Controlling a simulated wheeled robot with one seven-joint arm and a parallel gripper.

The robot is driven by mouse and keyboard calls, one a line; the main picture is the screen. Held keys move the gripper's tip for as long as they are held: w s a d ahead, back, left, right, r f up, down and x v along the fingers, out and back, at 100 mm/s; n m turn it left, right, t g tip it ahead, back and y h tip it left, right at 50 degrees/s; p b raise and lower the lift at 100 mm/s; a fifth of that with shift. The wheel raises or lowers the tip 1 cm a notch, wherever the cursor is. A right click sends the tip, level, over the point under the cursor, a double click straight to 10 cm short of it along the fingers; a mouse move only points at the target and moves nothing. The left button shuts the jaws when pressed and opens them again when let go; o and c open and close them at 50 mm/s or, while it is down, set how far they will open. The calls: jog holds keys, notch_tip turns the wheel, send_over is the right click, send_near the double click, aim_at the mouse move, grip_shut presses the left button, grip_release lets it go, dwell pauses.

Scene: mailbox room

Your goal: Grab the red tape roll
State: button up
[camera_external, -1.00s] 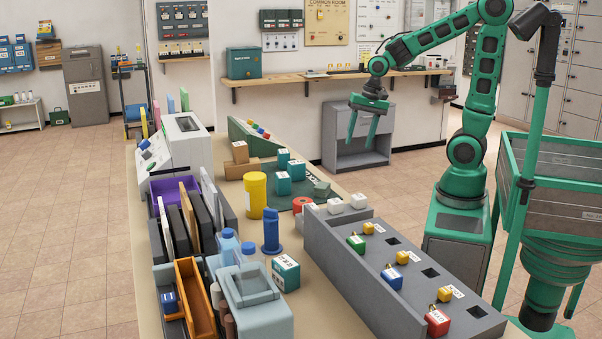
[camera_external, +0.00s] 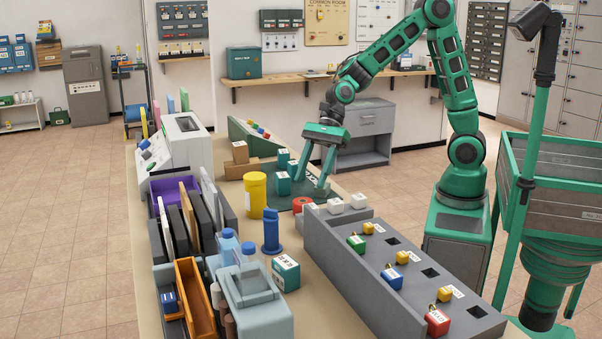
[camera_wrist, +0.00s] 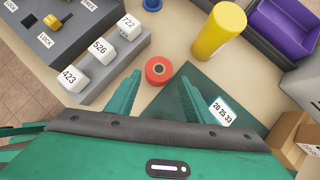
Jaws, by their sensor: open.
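The red tape roll (camera_external: 303,206) lies flat on the table, left of the grey panel's far end and partly hidden by it in the external view. My gripper (camera_external: 310,187) is open and empty, pointing down over the table just beyond the roll. In the wrist view the fingers of my gripper (camera_wrist: 158,88) stand to either side of the line to the roll, which lies ahead of the gap between the fingertips. I see no contact with the roll.
A green mat (camera_wrist: 205,92) and teal numbered blocks (camera_external: 282,183) lie close to my fingers. A blue stamp-like piece (camera_external: 271,232) stands nearer the external camera.

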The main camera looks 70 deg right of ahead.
aim_at(303, 200)
jog(key=shift+x, duration=4.1)
jog(key=c, duration=0.7)
